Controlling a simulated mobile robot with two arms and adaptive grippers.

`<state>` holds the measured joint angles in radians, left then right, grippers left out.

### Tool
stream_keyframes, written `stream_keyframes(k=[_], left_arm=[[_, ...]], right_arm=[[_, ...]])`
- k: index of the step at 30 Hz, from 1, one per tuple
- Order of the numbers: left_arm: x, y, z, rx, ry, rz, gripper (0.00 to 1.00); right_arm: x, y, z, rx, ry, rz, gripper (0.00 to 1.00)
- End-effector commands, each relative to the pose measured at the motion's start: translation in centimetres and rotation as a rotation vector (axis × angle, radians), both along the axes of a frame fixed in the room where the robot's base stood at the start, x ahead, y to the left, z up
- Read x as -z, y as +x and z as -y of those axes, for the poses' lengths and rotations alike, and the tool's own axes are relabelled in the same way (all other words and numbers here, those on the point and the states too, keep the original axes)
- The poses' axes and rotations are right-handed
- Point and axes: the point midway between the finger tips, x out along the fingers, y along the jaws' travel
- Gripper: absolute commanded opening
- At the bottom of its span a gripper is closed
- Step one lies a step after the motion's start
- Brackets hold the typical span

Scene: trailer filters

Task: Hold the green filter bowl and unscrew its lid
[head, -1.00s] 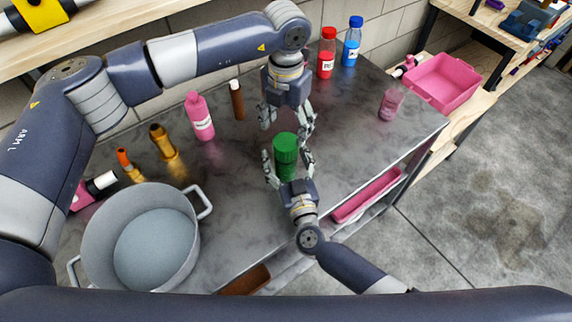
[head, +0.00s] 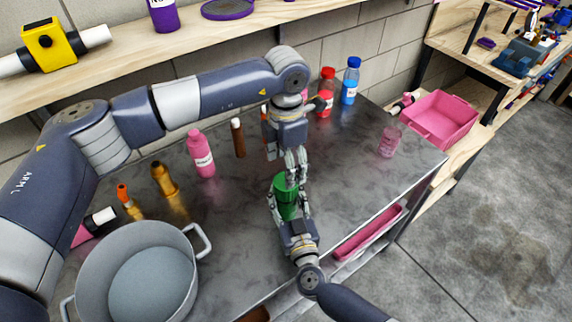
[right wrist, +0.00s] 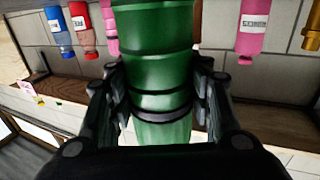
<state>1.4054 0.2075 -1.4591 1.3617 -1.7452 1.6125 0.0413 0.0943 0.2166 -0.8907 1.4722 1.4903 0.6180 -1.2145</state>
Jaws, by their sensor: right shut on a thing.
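The green filter (head: 284,199) stands upright over the middle of the grey table. My right gripper (head: 288,206) comes from the near side and is shut around its bowl. In the right wrist view the ribbed green filter (right wrist: 155,50) fills the middle between the two dark fingers. My left gripper (head: 297,180) points down from above, its fingertips at the top of the filter. Its fingers appear close together and partly hide the lid; their gap and any contact are unclear. The left gripper does not show in the right wrist view.
A big grey pot (head: 140,270) stands at front left. A pink bottle (head: 201,154), golden bottle (head: 164,180), brown tube (head: 238,138), red bottle (head: 326,93) and blue bottle (head: 351,77) line the back. A pink translucent jar (head: 389,142) stands right, near a pink bin (head: 440,118).

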Motion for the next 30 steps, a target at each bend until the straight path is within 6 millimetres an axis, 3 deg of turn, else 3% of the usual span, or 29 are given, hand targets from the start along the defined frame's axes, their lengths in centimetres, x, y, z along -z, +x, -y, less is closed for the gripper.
stream_keyframes(k=[30], left_arm=[[-0.12,-0.04,0.02,1.817,-0.002,0.000,0.68]], right_arm=[[0.00,0.00,0.01,0.000,0.000,0.000,0.00]])
